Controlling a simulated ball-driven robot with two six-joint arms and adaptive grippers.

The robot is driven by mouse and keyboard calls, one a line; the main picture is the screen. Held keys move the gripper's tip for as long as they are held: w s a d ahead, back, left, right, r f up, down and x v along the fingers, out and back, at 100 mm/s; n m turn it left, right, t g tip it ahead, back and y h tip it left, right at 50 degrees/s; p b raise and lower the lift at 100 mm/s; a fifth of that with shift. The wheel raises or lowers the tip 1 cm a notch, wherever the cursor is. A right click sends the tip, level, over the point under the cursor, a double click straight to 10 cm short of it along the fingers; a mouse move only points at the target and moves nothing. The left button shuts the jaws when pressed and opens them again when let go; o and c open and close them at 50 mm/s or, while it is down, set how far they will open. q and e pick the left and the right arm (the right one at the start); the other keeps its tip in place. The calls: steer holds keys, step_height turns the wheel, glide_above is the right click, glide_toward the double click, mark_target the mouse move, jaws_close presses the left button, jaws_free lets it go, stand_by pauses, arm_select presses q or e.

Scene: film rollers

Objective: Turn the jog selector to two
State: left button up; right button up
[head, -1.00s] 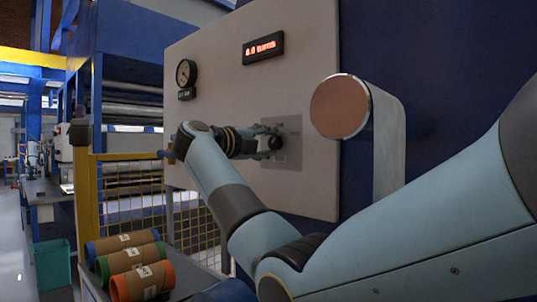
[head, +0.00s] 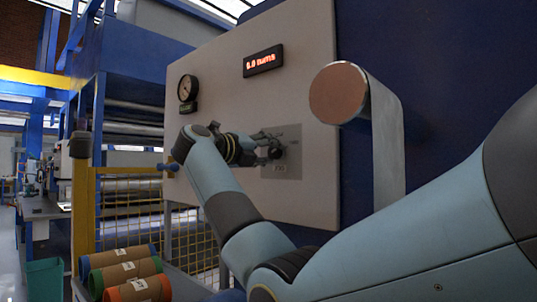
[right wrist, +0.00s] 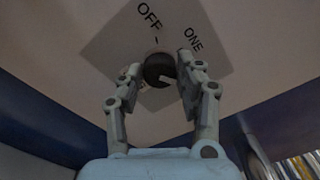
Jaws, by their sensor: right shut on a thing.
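The jog selector is a dark round knob (right wrist: 158,69) on a grey square plate (right wrist: 112,50), seen in the right wrist view. The plate carries OFF at the top and ONE at the upper right; another label at the left is partly hidden by a finger. My right gripper (right wrist: 160,72) has a finger on each side of the knob and is shut on it. In the head view the right gripper (head: 262,147) is at the plate (head: 294,157) on the panel. I cannot tell which label the knob points to. My left gripper is out of view.
The pale upright panel (head: 225,85) carries a dial gauge (head: 187,88) and a red-lit turns display (head: 263,60). A copper-faced roller (head: 338,93) juts out right of the selector. Cardboard rolls (head: 125,271) lie at the lower left, beside a yellow mesh guard (head: 135,218).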

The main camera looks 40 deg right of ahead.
steer(key=shift+f, duration=0.15)
steer(key=o, duration=1.1)
steer(key=shift+o, duration=0.2)
steer(key=shift+a, duration=0.1)
steer(key=s+a, duration=0.1)
steer(key=a, duration=1.1)
